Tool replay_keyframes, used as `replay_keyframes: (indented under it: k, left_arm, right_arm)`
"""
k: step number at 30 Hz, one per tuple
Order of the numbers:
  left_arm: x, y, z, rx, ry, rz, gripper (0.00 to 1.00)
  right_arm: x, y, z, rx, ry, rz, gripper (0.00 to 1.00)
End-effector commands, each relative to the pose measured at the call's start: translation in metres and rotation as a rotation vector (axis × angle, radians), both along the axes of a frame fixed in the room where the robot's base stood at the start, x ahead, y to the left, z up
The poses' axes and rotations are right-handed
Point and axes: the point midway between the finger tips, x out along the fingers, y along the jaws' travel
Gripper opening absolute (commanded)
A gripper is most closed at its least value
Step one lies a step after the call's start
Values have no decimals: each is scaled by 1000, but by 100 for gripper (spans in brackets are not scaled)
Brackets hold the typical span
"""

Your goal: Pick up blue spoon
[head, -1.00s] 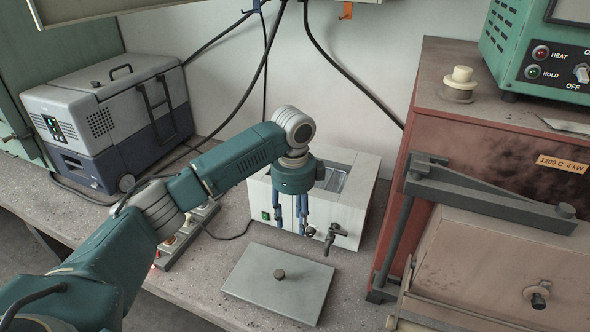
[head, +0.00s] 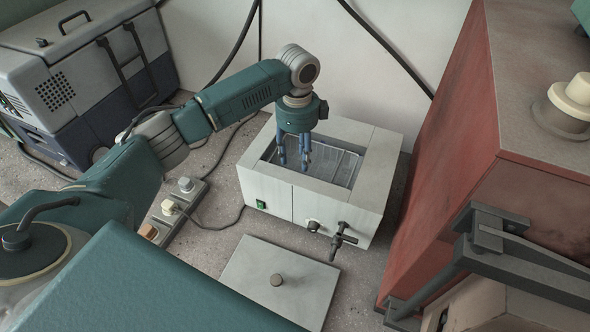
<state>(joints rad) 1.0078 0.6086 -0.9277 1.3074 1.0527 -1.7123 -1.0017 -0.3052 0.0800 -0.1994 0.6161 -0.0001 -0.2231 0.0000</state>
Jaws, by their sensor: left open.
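I cannot make out a blue spoon in the head view. My left gripper (head: 293,162) points down over the open basin of a white box-shaped bath (head: 269,190), towards the basin's left side. Its two bluish fingers are apart, with nothing visible between them. The fingertips overlap the basin opening in the picture; how deep they reach is hard to tell. A wire rack or grid (head: 335,164) shows inside the basin to the right of the fingers. The part of the basin behind the gripper is hidden. My right gripper is out of view.
A flat grey lid with a knob (head: 252,275) lies on the bench in front of the bath. A red furnace (head: 450,150) stands close on the right. A grey-blue cool box (head: 90,95) and a power strip (head: 167,212) are on the left.

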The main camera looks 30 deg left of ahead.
Motion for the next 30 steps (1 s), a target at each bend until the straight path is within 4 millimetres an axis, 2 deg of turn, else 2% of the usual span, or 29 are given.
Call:
replay_keyframes:
  k: [3, 8, 13, 18, 26, 30]
  left_arm:
    - [0, 0, -13, 1, 0, 0, 43]
    - [0, 2, -24, 1, 0, 1, 43]
    - [-2, 9, -47, 2, 3, 1, 43]
    - [-1, 8, -68, 0, 0, 0, 43]
    - [0, 8, -71, 1, -2, -1, 43]
    - [-1, 8, -71, 1, -2, -1, 15]
  right_arm:
    - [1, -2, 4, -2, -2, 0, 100]
    - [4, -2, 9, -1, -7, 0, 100]
    - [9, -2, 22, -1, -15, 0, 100]
    - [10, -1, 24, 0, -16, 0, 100]
    - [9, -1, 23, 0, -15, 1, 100]
    - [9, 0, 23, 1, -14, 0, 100]
